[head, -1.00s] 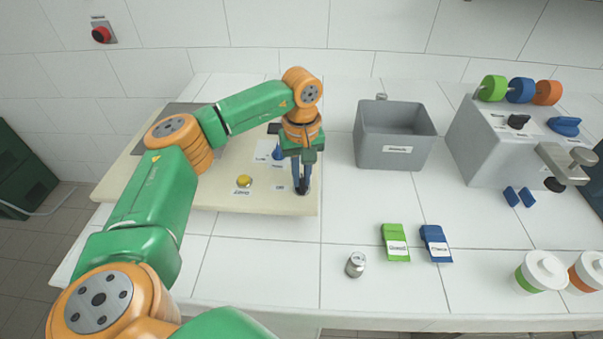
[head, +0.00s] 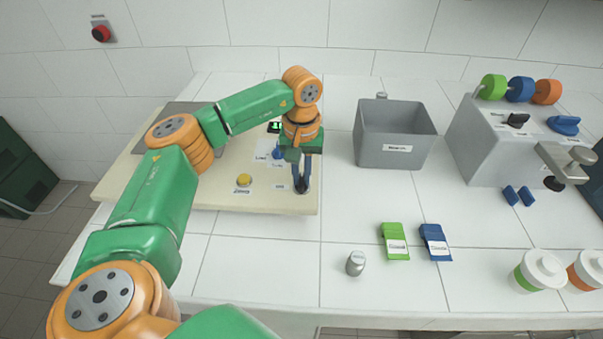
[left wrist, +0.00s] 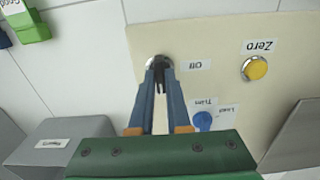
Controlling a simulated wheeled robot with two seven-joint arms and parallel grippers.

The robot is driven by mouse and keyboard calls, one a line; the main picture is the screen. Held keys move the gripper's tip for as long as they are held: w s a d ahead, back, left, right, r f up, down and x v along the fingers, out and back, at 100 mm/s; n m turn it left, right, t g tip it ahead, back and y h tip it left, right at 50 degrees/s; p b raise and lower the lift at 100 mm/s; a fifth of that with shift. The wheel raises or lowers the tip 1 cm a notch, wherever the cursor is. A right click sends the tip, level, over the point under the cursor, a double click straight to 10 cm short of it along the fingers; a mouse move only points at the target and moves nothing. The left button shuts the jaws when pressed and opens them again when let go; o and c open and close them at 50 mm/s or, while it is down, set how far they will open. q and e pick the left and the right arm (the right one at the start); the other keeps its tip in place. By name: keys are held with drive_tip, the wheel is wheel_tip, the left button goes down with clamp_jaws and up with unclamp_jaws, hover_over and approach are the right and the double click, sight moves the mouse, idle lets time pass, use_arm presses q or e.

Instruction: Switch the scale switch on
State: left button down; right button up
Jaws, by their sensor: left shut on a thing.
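The scale is a beige panel (head: 215,197) with a grey plate (head: 180,125) at its back left. Its small display (head: 274,127) is lit green. The scale switch (left wrist: 159,62) is a dark toggle in a round metal collar, near the panel's edge beside a label (left wrist: 196,66) that seems to read "Off". My left gripper (head: 301,187) points down over the switch. In the left wrist view its blue fingers (left wrist: 160,70) are closed together on the toggle and partly cover it. My right gripper is not in view.
A yellow Zero button (head: 243,180) and a blue knob (head: 278,153) are beside the switch. A grey bin (head: 395,155) stands to the right. A grey dispenser (head: 490,150) stands at far right.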

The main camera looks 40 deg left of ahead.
sight(301, 179)
use_arm(q)
drive_tip(key=c, duration=0.9)
unclamp_jaws()
wheel_tip(301, 179, up, 7)
drive_tip(key=shift+r+b, duration=0.1)
drive_tip(key=shift+b, duration=0.45)
